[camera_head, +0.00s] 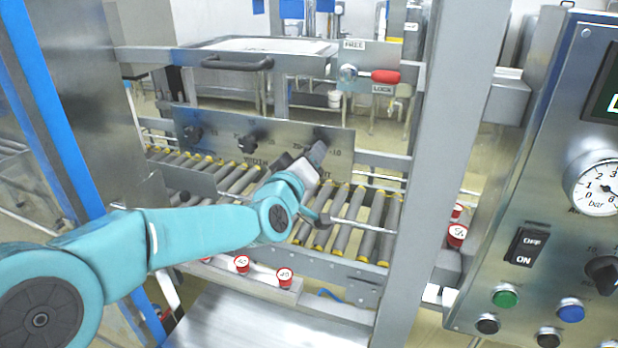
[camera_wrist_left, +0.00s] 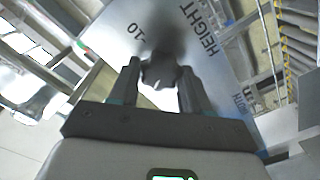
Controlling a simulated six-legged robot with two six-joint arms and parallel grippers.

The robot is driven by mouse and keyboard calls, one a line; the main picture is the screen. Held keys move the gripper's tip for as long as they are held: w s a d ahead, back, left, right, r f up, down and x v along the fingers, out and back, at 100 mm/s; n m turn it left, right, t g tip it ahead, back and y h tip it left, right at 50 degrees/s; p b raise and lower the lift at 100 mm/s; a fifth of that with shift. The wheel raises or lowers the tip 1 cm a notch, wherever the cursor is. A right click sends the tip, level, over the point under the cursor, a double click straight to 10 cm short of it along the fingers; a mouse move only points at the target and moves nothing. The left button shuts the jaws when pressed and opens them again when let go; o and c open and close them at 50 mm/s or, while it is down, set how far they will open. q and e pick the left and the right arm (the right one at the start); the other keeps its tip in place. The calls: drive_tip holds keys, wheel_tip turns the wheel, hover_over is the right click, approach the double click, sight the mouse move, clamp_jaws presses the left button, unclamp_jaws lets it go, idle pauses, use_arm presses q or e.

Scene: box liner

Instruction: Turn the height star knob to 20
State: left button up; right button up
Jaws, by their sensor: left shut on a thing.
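The height star knob (camera_wrist_left: 160,70) is a dark lobed knob on a grey metal plate (camera_wrist_left: 115,30). The plate shows HEIGHT and 10 beside the knob in the left wrist view. My left gripper (camera_wrist_left: 159,78) is shut on this knob, one finger on each side. In the head view the left gripper (camera_head: 316,152) reaches the right end of the plate (camera_head: 222,132), and the knob (camera_head: 321,134) is mostly hidden behind it. A 20 mark is to the knob's left and a 10 to its right. I cannot tell the knob's pointer direction. My right gripper is not in view.
Two more dark knobs, a middle one (camera_head: 248,143) and a left one (camera_head: 193,132), sit on the same plate. A roller conveyor (camera_head: 340,235) runs below. A grey upright post (camera_head: 440,150) and a control panel (camera_head: 560,240) stand right. A red lock handle (camera_head: 385,77) is above.

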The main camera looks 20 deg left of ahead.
use_arm(q)
drive_tip(key=shift+a+f+n+b, duration=0.1)
drive_tip(key=shift+n+b, duration=2.3)
drive_tip(key=shift+n, duration=0.65)
drive_tip(key=shift+f+n+b, duration=0.1)
drive_tip(key=shift+n+b, duration=2.3)
drive_tip(key=shift+n, duration=0.65)
drive_tip(key=o, duration=1.1)
drive_tip(key=shift+c, duration=0.2)
drive_tip(key=shift+s, duration=0.1)
